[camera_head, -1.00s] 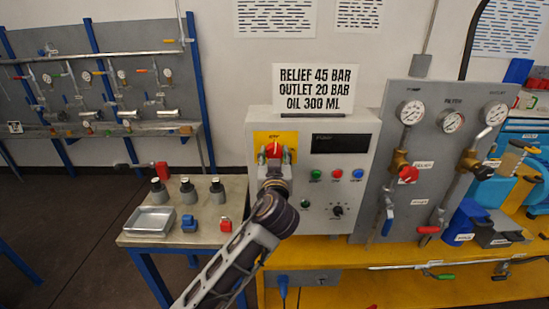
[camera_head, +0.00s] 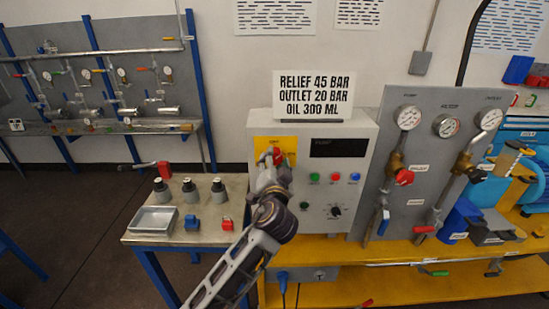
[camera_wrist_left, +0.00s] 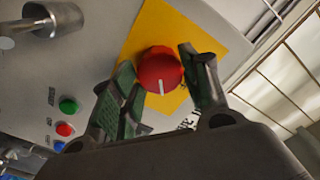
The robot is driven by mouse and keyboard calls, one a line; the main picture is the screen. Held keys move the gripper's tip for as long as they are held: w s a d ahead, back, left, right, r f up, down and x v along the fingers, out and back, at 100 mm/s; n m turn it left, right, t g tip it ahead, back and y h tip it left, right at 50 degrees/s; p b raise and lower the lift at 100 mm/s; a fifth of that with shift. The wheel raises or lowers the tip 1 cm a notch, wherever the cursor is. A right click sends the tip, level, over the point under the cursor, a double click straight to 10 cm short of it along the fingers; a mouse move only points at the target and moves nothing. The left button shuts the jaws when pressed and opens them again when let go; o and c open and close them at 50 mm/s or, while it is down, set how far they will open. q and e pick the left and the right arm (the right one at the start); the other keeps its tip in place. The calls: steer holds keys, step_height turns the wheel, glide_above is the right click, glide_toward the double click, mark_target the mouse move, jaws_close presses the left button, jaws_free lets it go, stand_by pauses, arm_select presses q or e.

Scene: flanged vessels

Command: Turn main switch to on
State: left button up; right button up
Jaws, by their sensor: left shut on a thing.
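The main switch is a red round knob with a white mark (camera_wrist_left: 160,70) on a yellow plate (camera_wrist_left: 193,35). In the head view the knob (camera_head: 277,157) is partly covered by my gripper, and the yellow plate (camera_head: 262,146) sits at the upper left of the grey control box (camera_head: 362,195). My left gripper (camera_wrist_left: 158,82) has its green-padded fingers on either side of the knob and is shut on it. In the head view my left gripper (camera_head: 278,165) reaches the knob from below. My right gripper is not in view.
Green, red and blue buttons (camera_head: 335,177) and a black dial (camera_head: 336,212) are right of my arm. Gauges and valves stand on a grey panel (camera_head: 425,160) further right. A side table (camera_head: 150,238) holds a metal tray, bottles and small blocks.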

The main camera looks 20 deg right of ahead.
arm_select(q)
steer(key=m+p, duration=0.2)
steer(key=shift+r+m, duration=0.15)
steer(key=shift+m, duration=0.25)
steer(key=m+p, duration=0.1)
steer(key=m, duration=0.1)
steer(key=shift+m+p, duration=0.95)
steer(key=shift+m, duration=0.35)
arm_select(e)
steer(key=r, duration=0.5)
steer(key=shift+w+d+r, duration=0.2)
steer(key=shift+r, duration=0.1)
arm_select(q)
steer(key=o, duration=1)
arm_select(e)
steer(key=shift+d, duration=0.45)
